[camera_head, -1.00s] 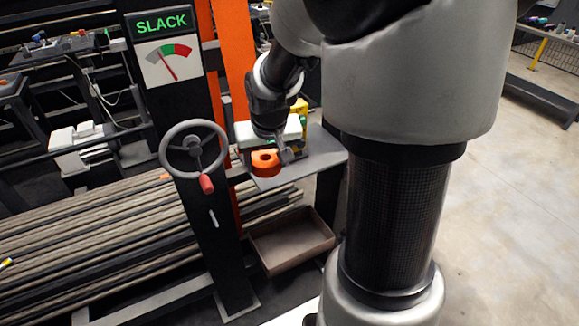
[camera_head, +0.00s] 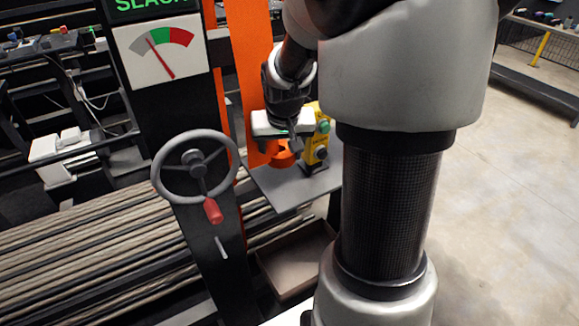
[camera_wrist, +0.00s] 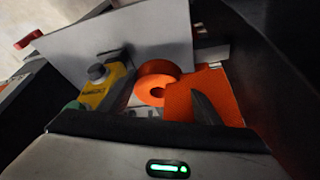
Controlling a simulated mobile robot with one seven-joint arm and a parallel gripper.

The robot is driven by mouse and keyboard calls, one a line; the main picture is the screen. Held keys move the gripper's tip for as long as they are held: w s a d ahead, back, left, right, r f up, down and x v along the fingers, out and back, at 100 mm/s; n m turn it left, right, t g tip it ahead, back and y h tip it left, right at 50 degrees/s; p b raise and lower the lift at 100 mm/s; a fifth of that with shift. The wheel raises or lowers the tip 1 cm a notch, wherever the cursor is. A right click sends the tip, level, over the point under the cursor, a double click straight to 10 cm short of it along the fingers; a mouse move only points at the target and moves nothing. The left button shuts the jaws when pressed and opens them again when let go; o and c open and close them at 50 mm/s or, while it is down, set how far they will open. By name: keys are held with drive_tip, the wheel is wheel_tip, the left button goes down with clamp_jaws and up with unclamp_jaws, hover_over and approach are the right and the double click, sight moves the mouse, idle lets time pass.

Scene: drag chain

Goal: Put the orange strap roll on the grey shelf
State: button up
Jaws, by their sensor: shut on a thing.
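The orange strap roll (camera_head: 283,155) is a thick ring, and my gripper (camera_head: 288,150) is shut on it. In the wrist view the roll (camera_wrist: 157,80) shows its round hole between the dark fingers. The roll is over the grey shelf (camera_head: 285,193), towards its back; whether it touches the shelf I cannot tell. The gripper partly hides it in the head view. The grey shelf also shows as a pale panel in the wrist view (camera_wrist: 115,40).
A yellow control box (camera_head: 316,150) with a green button stands on the shelf right of the roll. An orange post (camera_head: 243,70) rises behind on the left. A handwheel (camera_head: 195,170) with a red knob is left of the shelf. A brown tray (camera_head: 295,262) lies below. The shelf's front is bare.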

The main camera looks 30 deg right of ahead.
sight(282, 167)
drive_tip(key=shift+f+b, duration=0.75)
drive_tip(key=shift+f, duration=2.7)
drive_tip(key=shift+f, duration=0.1)
drive_tip(key=shift+f, duration=0.15)
drive_tip(key=o, duration=1.1)
drive_tip(key=shift+o, duration=0.2)
drive_tip(key=shift+r, duration=0.45)
drive_tip(key=p+v, duration=0.3)
drive_tip(key=v, duration=0.8)
drive_tip(key=shift+s+r, duration=0.25)
